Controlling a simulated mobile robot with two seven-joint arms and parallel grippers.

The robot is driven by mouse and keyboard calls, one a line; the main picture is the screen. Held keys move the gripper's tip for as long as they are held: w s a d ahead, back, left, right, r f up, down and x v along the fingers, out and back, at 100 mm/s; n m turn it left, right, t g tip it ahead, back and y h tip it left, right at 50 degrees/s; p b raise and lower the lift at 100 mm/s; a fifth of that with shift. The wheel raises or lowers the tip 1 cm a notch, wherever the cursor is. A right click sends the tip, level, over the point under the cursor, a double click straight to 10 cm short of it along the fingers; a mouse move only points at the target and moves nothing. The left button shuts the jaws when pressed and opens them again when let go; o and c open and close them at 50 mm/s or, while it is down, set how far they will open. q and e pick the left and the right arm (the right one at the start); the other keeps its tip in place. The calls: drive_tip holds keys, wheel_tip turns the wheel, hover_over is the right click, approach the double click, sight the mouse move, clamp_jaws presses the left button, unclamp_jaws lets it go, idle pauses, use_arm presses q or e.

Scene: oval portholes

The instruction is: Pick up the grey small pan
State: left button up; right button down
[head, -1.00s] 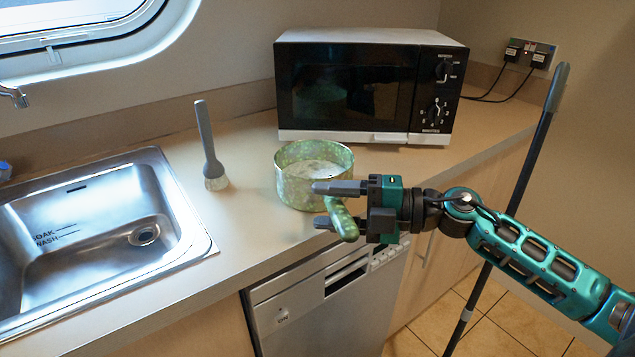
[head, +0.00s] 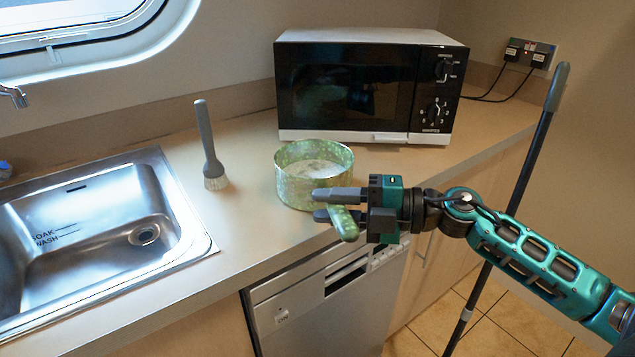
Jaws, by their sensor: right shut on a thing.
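The small pan (head: 296,185) stands on the counter in front of the microwave. It looks mottled green rather than grey, with a pale inside, and its green handle (head: 345,226) points toward me over the counter's front edge. My right gripper (head: 338,204) comes in from the right and is shut on the handle, one finger on each side of it. The fingers hide part of the handle and the pan's lower right side. The pan sits upright and appears to rest on the counter. My left gripper is not in view.
A microwave (head: 365,90) stands close behind the pan. A grey-handled brush (head: 209,145) stands upright to the left, beside the steel sink (head: 190,232). A dishwasher (head: 318,300) is below the counter. A dark pole (head: 520,180) leans at the right, behind my arm.

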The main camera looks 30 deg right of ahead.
idle(0.7)
drive_tip(key=shift+r, duration=0.25)
drive_tip(key=shift+r, duration=0.15)
